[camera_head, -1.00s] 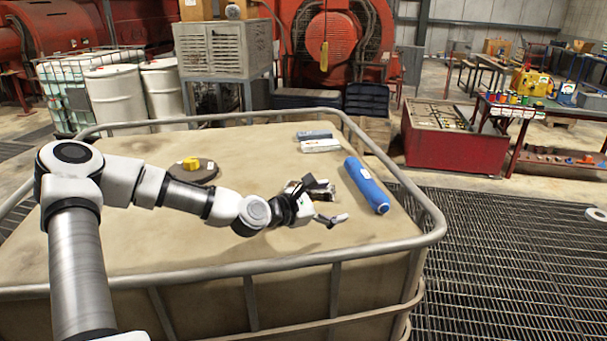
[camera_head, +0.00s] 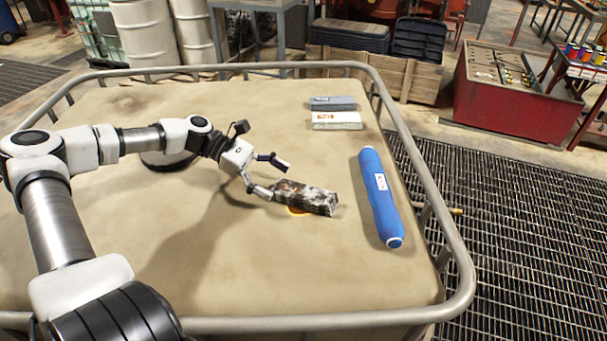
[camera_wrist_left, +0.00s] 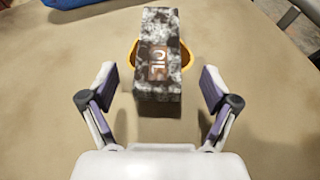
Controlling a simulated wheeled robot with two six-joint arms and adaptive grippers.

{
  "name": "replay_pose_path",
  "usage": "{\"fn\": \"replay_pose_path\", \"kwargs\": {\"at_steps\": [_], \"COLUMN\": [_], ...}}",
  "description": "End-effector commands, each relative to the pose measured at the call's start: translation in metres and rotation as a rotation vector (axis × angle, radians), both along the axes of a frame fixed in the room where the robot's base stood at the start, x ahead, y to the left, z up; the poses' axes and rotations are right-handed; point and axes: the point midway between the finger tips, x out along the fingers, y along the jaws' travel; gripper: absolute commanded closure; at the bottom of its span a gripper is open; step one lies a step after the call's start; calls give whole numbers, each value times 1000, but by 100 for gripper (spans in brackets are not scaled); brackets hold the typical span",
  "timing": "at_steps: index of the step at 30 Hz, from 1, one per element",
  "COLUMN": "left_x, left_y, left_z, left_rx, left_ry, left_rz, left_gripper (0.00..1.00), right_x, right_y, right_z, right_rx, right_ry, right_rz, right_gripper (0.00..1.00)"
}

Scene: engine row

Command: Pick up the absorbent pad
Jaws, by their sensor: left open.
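A dark block mottled black and white (camera_head: 305,196), with a small label, lies on the beige tank top (camera_head: 300,270); it may be the absorbent pad, but I cannot read the label surely. It also shows in the left wrist view (camera_wrist_left: 159,65), centred ahead between the fingers. Something orange-yellow (camera_wrist_left: 187,55) shows at both its sides, mostly hidden under it. My left gripper (camera_head: 277,178) is open, at the block's left end in the head view. I cannot tell if a finger touches it. My right gripper is not in view.
A blue roll (camera_head: 380,197) lies right of the block. A white pack (camera_head: 336,121) and a grey-blue pack (camera_head: 333,103) lie behind. A metal rail (camera_head: 455,235) rings the tank top. A dark round thing is partly hidden behind my arm. The front of the top is clear.

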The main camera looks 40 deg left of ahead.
Motion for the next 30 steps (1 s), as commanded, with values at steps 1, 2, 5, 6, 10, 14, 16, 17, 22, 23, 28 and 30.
{"fn": "replay_pose_path", "kwargs": {"at_steps": [1,2,5,6,10,14,16,17,22,23,28,30], "left_x": [-4,-5,-6,-4,-1,3,7,9,19,20,22,22], "left_y": [0,0,-6,-10,-21,-30,-37,-41,-64,-67,-71,-71], "left_z": [0,-1,-9,-12,-15,-16,-21,-20,-24,-24,-22,-22], "left_rx": [-8,-11,-16,-14,-14,-12,-11,-9,-12,-13,-15,-16], "left_ry": [6,9,13,13,14,16,18,18,17,18,13,13], "left_rz": [-14,-21,-33,-34,-33,-32,-33,-33,-33,-31,-29,-29], "left_gripper": [12,12,12,12,12,12,12,12,12,12,12,12], "right_x": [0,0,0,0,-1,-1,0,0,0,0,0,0], "right_y": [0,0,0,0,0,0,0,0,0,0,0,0], "right_z": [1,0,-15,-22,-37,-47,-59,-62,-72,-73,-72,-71], "right_rx": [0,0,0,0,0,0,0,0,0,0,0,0], "right_ry": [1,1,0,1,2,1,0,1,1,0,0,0], "right_rz": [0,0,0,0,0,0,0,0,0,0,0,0], "right_gripper": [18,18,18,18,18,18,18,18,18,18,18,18]}}
